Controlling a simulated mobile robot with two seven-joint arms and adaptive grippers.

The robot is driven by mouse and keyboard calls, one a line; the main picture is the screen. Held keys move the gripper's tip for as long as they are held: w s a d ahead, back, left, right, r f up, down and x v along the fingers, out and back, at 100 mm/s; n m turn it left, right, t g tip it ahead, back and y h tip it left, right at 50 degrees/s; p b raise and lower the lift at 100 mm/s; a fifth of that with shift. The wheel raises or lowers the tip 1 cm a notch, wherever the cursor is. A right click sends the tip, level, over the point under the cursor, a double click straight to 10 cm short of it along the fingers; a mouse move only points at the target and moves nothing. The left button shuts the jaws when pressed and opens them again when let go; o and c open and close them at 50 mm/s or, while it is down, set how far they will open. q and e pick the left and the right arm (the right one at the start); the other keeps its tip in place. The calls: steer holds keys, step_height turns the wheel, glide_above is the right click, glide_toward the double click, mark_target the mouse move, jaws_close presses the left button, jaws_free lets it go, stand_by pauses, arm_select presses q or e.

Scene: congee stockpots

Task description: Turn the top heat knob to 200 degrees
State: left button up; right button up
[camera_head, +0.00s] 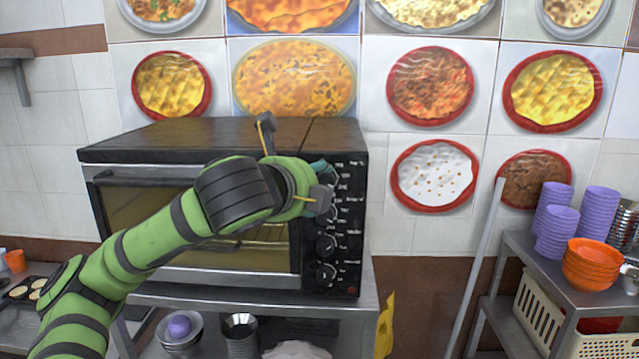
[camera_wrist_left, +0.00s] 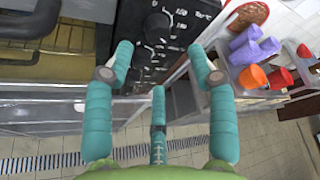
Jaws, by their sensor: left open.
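The black toaster oven (camera_head: 200,140) stands on a metal shelf, with a dark control panel (camera_head: 347,220) on its right side. My left gripper (camera_head: 322,185) is in front of the upper part of this panel and hides the top heat knob there. In the left wrist view the gripper (camera_wrist_left: 160,55) is open, its teal fingers spread apart with nothing between them. A dark round knob (camera_wrist_left: 157,27) shows beyond and between the fingertips; I cannot tell for sure which knob it is. Two lower knobs (camera_head: 325,243) (camera_head: 325,275) are clear of the gripper.
The metal shelf (camera_head: 367,325) under the oven holds bowls. At the right a metal cart (camera_head: 515,242) carries purple cups (camera_head: 557,220) and orange bowls (camera_head: 590,262). A grey pole (camera_head: 478,260) leans between oven and cart. The tiled wall is behind the oven.

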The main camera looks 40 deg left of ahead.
arm_select(q)
steer(key=v, duration=0.5)
steer(key=shift+d, duration=0.1)
stand_by(0.3)
